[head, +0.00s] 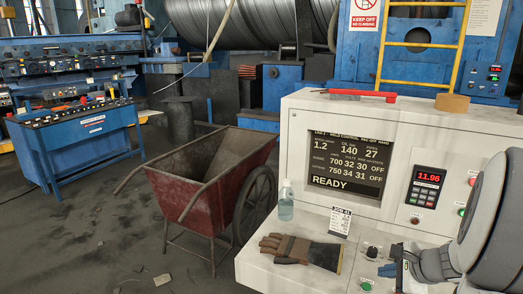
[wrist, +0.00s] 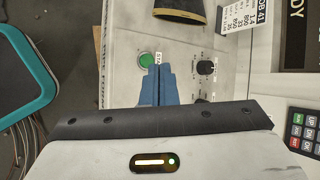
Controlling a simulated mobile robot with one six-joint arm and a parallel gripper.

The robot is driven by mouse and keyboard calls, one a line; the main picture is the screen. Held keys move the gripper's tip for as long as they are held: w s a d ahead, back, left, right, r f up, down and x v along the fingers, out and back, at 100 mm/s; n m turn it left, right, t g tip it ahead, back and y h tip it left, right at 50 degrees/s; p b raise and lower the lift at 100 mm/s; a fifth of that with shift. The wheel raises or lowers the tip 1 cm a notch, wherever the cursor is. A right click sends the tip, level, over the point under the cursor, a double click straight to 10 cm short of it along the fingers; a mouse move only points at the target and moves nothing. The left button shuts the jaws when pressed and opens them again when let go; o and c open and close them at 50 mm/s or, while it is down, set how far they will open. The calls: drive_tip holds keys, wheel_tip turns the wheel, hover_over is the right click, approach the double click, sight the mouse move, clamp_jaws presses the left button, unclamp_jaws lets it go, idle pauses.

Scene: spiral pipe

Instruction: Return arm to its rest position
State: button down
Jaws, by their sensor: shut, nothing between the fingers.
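My gripper (head: 384,270) is at the lower right of the head view, over the sloped front of the white control console (head: 302,225). Its blue fingers are closed together with nothing between them, as the wrist view (wrist: 159,70) also shows. The fingertips are close to a green button (wrist: 146,60), which also shows in the head view (head: 366,286). I cannot tell whether they touch it. A black knob (wrist: 206,67) is to the right of the fingers in the wrist view. My grey arm comes in from the right edge of the head view.
A brown glove (head: 300,251), a clear bottle (head: 286,202) and a job card (head: 340,221) are on the console. A red-handled tool (head: 362,94) and a tan block (head: 452,103) lie on its top. The screen (head: 346,165) reads READY. A red cart (head: 207,180) stands left.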

drive_tip(key=s+a+r+n+g, duration=0.2)
drive_tip(key=a+n, duration=0.3)
drive_tip(key=a, duration=0.2)
drive_tip(key=s+a+r+n+g, duration=0.1)
drive_tip(key=s+a+n+g, duration=0.1)
drive_tip(key=a+n, duration=0.45)
drive_tip(key=s+a+r+n+g+h, duration=0.1)
drive_tip(key=s+a+r+n+h, duration=0.1)
drive_tip(key=s+a+n, duration=0.4)
drive_tip(key=s+n+h, duration=0.1)
drive_tip(key=s+n, duration=0.2)
drive_tip(key=shift+a+r, duration=0.35)
drive_tip(key=shift+a, duration=0.05)
